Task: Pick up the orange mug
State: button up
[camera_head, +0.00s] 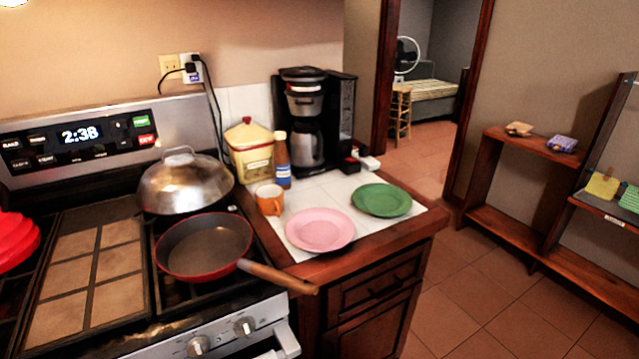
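The orange mug (269,200) stands upright on the white tiled counter (343,181), close to the counter's left edge by the stove. Its open top faces up and shows a pale inside. Its handle seems to be on the lower right side, though it is small in this view. My gripper does not show in the head view.
A pink plate (320,229) lies just right of the mug, and a green plate (381,200) farther right. A bottle (282,162) and canister (250,150) stand behind it. The red pan (205,248) on the stove points its wooden handle (277,275) over the counter's front.

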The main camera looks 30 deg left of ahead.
aim_at(272, 204)
jog(key=u, duration=0.3)
jog(key=i, duration=1)
jog(key=u, duration=0.95)
jog(key=i, duration=0.25)
jog(key=u, duration=0.15)
jog(key=k, duration=0.85)
jog(key=u, duration=0.2)
jog(key=i, duration=0.85)
jog(key=z, duration=0.15)
